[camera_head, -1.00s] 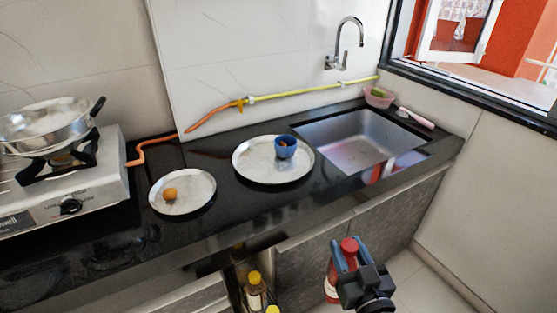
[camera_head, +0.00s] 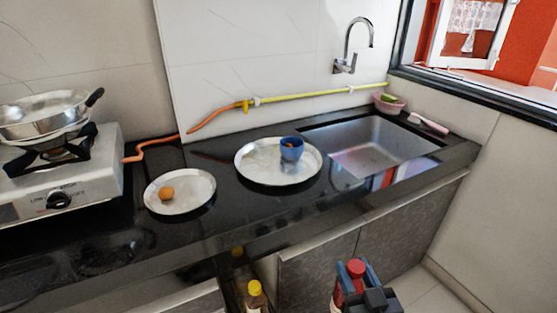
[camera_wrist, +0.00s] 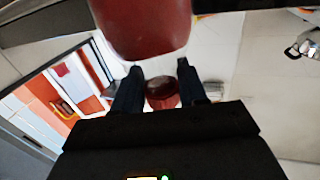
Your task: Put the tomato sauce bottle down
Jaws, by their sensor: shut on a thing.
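The tomato sauce bottle (camera_head: 339,291) is red with a red cap. It is near the bottom right of the head view, in front of the cabinet doors and below the countertop's height in the picture. My gripper (camera_head: 356,272) is shut on it near its cap. In the wrist view the red bottle body (camera_wrist: 145,25) fills the top middle, and its dark red cap (camera_wrist: 162,92) sits between my two dark fingers (camera_wrist: 162,88). The bottle's lower part is cut off by the frame in the head view.
The black counter (camera_head: 240,215) holds a plate with a round orange-brown item (camera_head: 166,193), a larger plate (camera_head: 265,176) with a blue cup (camera_head: 291,148), and a stove (camera_head: 60,170) with a pan. The sink (camera_head: 370,150) is at right. A yellow-capped bottle (camera_head: 254,295) stands in the open lower cabinet.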

